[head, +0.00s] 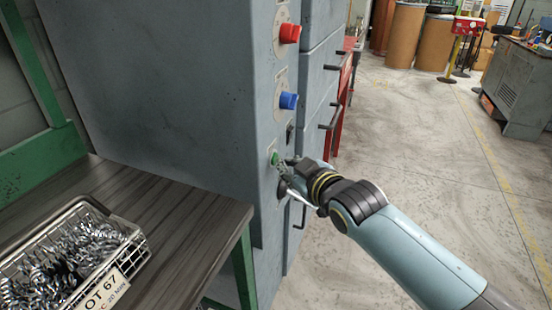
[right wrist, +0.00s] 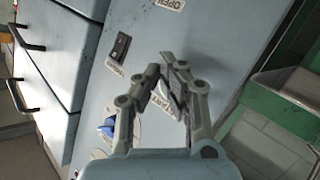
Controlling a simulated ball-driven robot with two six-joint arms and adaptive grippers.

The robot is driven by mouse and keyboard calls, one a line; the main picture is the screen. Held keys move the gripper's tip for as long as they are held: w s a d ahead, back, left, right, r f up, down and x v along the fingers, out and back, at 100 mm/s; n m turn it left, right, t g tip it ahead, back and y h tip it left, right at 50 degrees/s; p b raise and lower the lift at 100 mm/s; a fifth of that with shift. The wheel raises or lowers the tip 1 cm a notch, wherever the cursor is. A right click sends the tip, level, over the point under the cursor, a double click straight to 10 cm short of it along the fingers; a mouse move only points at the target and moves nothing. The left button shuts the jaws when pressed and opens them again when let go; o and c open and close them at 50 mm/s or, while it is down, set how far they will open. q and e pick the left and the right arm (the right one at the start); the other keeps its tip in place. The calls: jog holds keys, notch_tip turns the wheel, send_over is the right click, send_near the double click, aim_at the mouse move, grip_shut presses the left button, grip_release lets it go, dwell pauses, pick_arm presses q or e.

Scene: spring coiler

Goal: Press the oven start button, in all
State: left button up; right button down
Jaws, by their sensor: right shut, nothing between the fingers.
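The grey oven cabinet (head: 165,75) fills the middle of the head view. In the right wrist view the fingers (right wrist: 166,72) partly cover a START label (right wrist: 161,100); the green button is hidden there. My left gripper is not in view.
A wire basket of springs (head: 70,255) stands on the wooden bench (head: 165,205) at the left. Oven doors with dark handles (head: 330,115) lie right of the panel. A black switch (right wrist: 119,47) is near the fingers in the right wrist view. Open floor lies right.

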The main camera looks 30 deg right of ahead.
jog(key=shift+w+a, duration=0.15)
jog(key=shift+w, duration=0.05)
dwell(0.6)
jog(key=shift+s+d+p, duration=0.45)
jog(key=shift+s+d, duration=0.1)
jog(key=shift+s, duration=0.05)
jog(key=shift+s, duration=0.1)
jog(key=s+d+p, duration=0.1)
jog(key=s+d, duration=0.2)
jog(key=shift+s+d, duration=0.1)
jog(key=shift+s, duration=0.25)
dwell(0.6)
